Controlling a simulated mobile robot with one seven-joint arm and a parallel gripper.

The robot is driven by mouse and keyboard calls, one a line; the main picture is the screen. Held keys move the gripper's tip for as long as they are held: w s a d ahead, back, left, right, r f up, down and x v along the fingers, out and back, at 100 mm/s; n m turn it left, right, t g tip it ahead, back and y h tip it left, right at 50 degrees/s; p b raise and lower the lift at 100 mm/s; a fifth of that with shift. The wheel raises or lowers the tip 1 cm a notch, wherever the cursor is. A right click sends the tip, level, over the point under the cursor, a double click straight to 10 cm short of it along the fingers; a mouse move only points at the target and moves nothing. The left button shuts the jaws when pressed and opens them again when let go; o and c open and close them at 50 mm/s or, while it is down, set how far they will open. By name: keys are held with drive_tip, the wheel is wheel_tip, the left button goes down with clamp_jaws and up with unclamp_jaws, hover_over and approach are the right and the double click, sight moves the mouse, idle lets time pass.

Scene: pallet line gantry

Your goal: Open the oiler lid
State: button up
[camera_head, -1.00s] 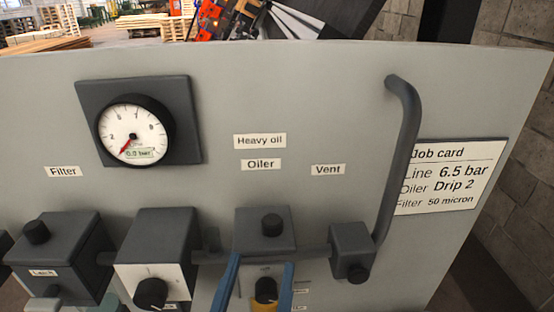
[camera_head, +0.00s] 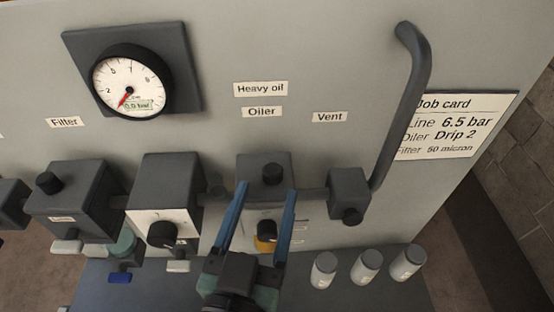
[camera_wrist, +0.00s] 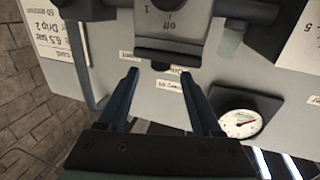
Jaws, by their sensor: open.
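Below is a dark and yellow knob (camera_head: 266,238), partly between my fingers. My gripper (camera_head: 267,187) is open and empty, its blue fingers in front of the oiler, one to each side. In the upside-down wrist view, the open fingertips (camera_wrist: 160,73) frame the oiler's dark edge (camera_wrist: 168,57); contact cannot be told.
A bent grey pipe (camera_head: 405,110) rises from the vent block (camera_head: 348,190) on the right. A block with a black dial (camera_head: 165,190) stands close on the left. Several small grey canisters, one of them here (camera_head: 367,265), stand on the dark shelf below.

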sight(276, 163)
drive_tip(key=p+x, duration=0.1)
drive_tip(key=x, duration=0.6)
drive_tip(key=shift+w+r+p, duration=0.15)
drive_tip(key=shift+w+p, duration=0.05)
drive_tip(key=shift+p, duration=0.1)
drive_tip(key=shift+w+d, duration=0.15)
drive_tip(key=shift+w, duration=0.4)
drive_tip(key=shift+c, duration=0.3)
clamp_jaws()
idle(0.4)
